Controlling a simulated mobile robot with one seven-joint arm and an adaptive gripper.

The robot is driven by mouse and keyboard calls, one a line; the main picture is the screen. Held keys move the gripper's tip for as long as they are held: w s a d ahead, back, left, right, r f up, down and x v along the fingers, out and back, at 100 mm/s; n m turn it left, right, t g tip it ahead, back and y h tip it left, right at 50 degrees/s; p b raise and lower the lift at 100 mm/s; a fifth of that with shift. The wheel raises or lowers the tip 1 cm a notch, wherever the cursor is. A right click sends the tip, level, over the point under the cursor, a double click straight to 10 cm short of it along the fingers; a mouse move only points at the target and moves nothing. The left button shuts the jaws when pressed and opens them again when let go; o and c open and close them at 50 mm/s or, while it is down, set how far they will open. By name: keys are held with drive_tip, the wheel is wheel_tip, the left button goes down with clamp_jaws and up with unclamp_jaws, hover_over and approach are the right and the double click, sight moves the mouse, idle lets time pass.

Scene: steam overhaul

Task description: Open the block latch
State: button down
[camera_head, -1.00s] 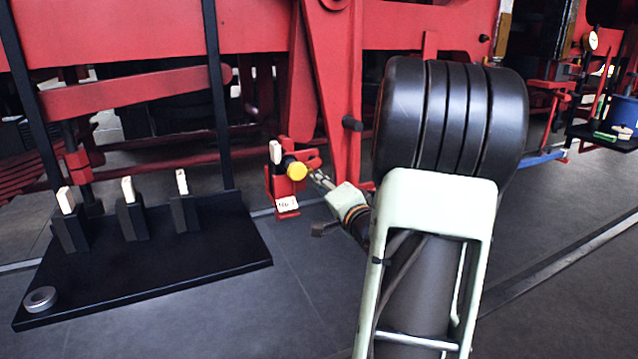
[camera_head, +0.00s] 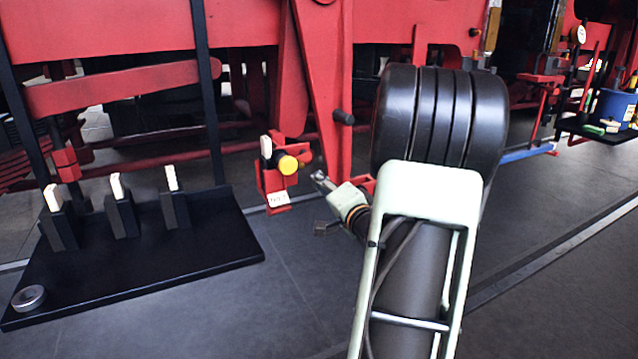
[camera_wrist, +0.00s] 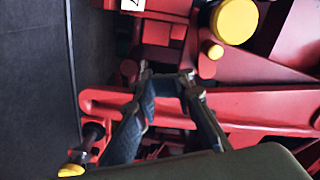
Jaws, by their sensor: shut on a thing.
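The red block (camera_head: 272,182) hangs low on the red frame, with a yellow round knob (camera_head: 287,165) and a white label (camera_head: 279,200). In the wrist view the yellow knob (camera_wrist: 233,20) is at the upper right, beside a smaller yellow button (camera_wrist: 212,50). My gripper (camera_head: 320,178) is just right of the knob and apart from it. In the wrist view the fingertips of my gripper (camera_wrist: 168,77) stand some way apart, with a small greyish part (camera_wrist: 167,88) between them. I cannot tell clearly what this part is. Which part is the latch is unclear.
A slotted red bar (camera_wrist: 255,105) crosses the wrist view behind the fingers. A black platform (camera_head: 150,262) with several dark posts and a grey ring (camera_head: 28,298) stands at the left. A red upright (camera_head: 325,90) rises behind my gripper. The floor in front is open.

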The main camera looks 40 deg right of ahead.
drive_tip(key=shift+d, duration=0.1)
drive_tip(key=shift+s+d+f, duration=0.15)
drive_tip(key=shift+d+f, duration=0.4)
drive_tip(key=shift+d, duration=0.1)
drive_tip(key=shift+s+d+f, duration=0.15)
drive_tip(key=shift+d+f, duration=0.4)
drive_tip(key=shift+d, duration=0.05)
drive_tip(key=d+f, duration=0.1)
drive_tip(key=d+f+b, duration=0.1)
drive_tip(key=d, duration=0.1)
drive_tip(key=shift+s+d, duration=0.1)
drive_tip(key=shift+s, duration=0.3)
drive_tip(key=shift+f, duration=0.15)
drive_tip(key=shift+s+d+f, duration=0.15)
drive_tip(key=shift+d+f, duration=0.15)
drive_tip(key=shift+d, duration=0.3)
drive_tip(key=shift+s+d+f, duration=0.1)
drive_tip(key=shift+d+f, duration=0.25)
drive_tip(key=shift+d, duration=0.2)
drive_tip(key=shift+s+d+f, duration=0.15)
drive_tip(key=shift+d+f, duration=0.15)
drive_tip(key=shift+d, duration=0.3)
drive_tip(key=c, duration=2.1)
unclamp_jaws()
drive_tip(key=shift+s, duration=0.1)
